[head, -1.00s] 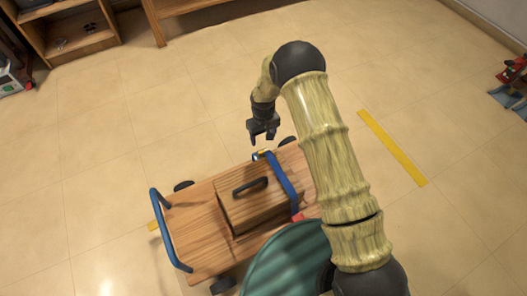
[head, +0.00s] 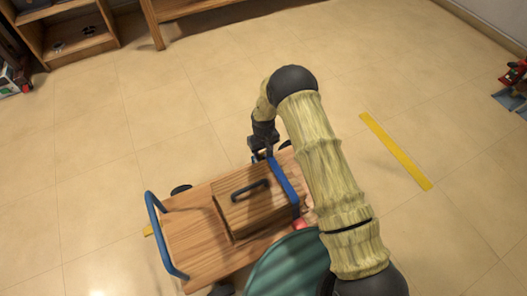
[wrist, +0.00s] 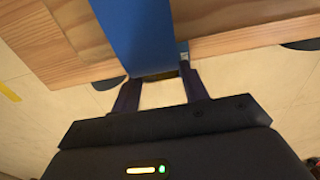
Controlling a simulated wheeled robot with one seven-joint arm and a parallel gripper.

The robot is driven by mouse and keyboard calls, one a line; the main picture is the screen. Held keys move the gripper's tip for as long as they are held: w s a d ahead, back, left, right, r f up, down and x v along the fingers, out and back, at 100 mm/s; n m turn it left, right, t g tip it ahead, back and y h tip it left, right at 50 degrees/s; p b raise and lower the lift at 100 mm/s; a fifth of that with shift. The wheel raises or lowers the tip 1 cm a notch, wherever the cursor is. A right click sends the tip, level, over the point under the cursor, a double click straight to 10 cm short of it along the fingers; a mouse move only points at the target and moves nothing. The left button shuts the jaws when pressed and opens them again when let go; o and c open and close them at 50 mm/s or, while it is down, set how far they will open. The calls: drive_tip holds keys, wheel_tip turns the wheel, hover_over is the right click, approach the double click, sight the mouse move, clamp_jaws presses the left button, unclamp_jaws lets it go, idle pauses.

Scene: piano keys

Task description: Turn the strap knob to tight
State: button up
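A blue strap (head: 285,180) runs over a wooden box (head: 232,212) on a wooden cart; it also fills the top middle of the wrist view (wrist: 140,35). My gripper (head: 261,153) is low at the cart's far edge, by the strap's far end. In the wrist view its two fingers (wrist: 160,88) are apart, with pale floor showing between them, and their tips reach the strap's end. The strap knob is mostly hidden by my gripper, so its setting cannot be read. I cannot tell whether the fingertips touch it.
The cart (head: 188,245) has a blue push handle (head: 160,235) at its left end. The box has a black handle (head: 249,188). A dark green round object (head: 285,268) is in front. Yellow floor tape (head: 396,151) lies right. Shelves (head: 75,35) stand far back; open floor surrounds the cart.

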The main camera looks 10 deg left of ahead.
drive_tip(key=c, duration=0.5)
drive_tip(key=shift+o, duration=0.2)
